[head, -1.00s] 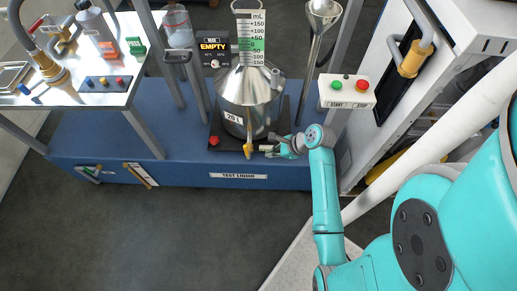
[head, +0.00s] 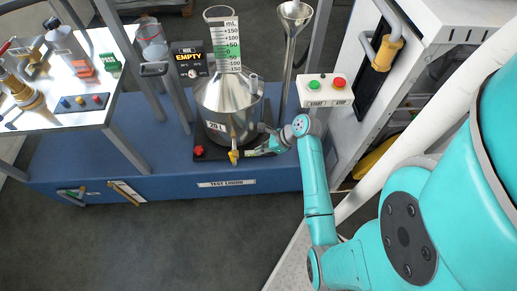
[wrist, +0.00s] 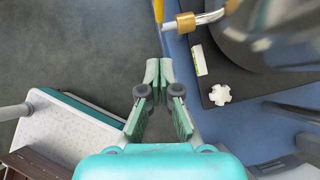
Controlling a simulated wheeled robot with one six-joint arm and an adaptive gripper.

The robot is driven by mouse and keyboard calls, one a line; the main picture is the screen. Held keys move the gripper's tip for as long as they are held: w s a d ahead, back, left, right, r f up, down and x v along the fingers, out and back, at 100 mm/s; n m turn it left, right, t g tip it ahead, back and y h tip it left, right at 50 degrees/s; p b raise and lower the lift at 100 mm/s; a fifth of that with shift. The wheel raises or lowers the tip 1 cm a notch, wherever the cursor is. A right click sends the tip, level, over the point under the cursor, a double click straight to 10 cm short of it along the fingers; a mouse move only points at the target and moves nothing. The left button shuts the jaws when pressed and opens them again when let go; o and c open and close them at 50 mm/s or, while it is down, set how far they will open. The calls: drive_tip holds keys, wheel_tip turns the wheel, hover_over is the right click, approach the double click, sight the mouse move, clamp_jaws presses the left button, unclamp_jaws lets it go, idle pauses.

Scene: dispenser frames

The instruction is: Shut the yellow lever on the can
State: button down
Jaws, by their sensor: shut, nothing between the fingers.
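The steel can (head: 228,95) stands on a dark tray (head: 205,150) on the blue bench, its dark body at the upper right of the wrist view (wrist: 285,35). The yellow lever (head: 234,157) is at the tap low on the can's front. In the wrist view the lever (wrist: 158,10) is cut by the top edge, beside the brass tap fitting (wrist: 186,22) and pale spout. My gripper (head: 249,152) is just right of the lever in the head view. In the wrist view my gripper (wrist: 159,70) is shut and empty, its tips apart from the lever in the picture.
A red knob (head: 199,150) sits on the tray's left corner. A START/STOP box (head: 326,90) stands right of the can, and a steel funnel stand (head: 293,25) behind it. A side table (head: 100,115) is at left. The floor in front (head: 180,245) is clear.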

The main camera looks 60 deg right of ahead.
sight(232, 159)
drive_tip(key=w+a+f, duration=0.3)
drive_tip(key=w+f, duration=0.3)
drive_tip(key=w, duration=0.1)
drive_tip(key=shift+w+a, duration=0.4)
drive_tip(key=shift+w+a+r, duration=0.1)
drive_tip(key=shift+w+r, duration=0.05)
